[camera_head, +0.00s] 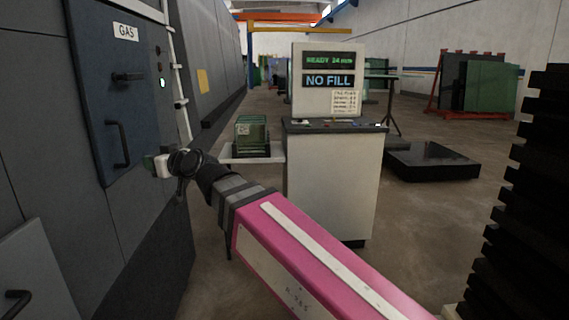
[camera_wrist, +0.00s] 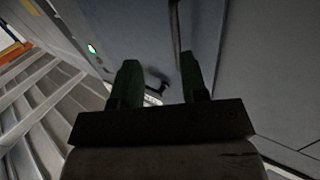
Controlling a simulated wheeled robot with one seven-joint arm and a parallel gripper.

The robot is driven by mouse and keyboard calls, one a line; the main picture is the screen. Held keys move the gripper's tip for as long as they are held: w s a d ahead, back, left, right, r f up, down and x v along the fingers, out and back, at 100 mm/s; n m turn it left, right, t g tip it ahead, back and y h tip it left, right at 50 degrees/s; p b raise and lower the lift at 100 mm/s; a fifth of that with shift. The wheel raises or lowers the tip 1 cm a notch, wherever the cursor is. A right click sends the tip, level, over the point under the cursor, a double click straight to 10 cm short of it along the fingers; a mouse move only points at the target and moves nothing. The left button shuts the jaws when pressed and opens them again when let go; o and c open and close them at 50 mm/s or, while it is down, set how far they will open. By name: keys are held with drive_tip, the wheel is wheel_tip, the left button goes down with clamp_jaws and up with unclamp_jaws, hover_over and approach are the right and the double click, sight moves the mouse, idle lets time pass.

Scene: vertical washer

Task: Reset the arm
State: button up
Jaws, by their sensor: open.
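My arm reaches from the lower right of the head view, with a pink and white link, up to the grey machine on the left. My gripper (camera_head: 152,164) is in front of the machine, near the blue-grey door (camera_head: 98,88) marked GAS. In the wrist view, my gripper (camera_wrist: 160,78) has two green fingers well apart, with nothing held between them. The door's lower handle (camera_head: 117,144) is just left of the gripper in the head view. Whether a finger touches the door cannot be told.
A white control console (camera_head: 331,190) with screens reading READY and NO FILL stands in the middle. A small shelf (camera_head: 252,158) holds a stack of green glass. A low black platform (camera_head: 431,161) lies behind to the right. A black ribbed column stands at the right edge. Floor between is clear.

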drive_tip(key=w+d+f+m+h, duration=0.25)
drive_tip(key=w+d+f, duration=0.25)
drive_tip(key=d+f, duration=0.35)
drive_tip(key=w+d+f+m+g+h, duration=0.1)
drive_tip(key=w+d+f+h, duration=0.3)
drive_tip(key=d+f, duration=0.45)
drive_tip(key=w+d+f+m+h, duration=0.2)
drive_tip(key=w+d+f, duration=0.5)
drive_tip(key=f, duration=0.3)
drive_tip(key=s+d+f+m+g+h, duration=0.2)
drive_tip(key=d+f, duration=0.5)
drive_tip(key=d, duration=0.4)
drive_tip(key=s+d+f+m+g+h, duration=0.2)
drive_tip(key=d+f, duration=0.5)
drive_tip(key=d, duration=0.4)
drive_tip(key=s+d+f+m+g+h, duration=0.2)
drive_tip(key=d+f, duration=0.6)
drive_tip(key=d, duration=0.4)
drive_tip(key=shift+s+m+h, duration=0.35)
drive_tip(key=shift+s+m, duration=0.3)
drive_tip(key=shift+s, duration=0.1)
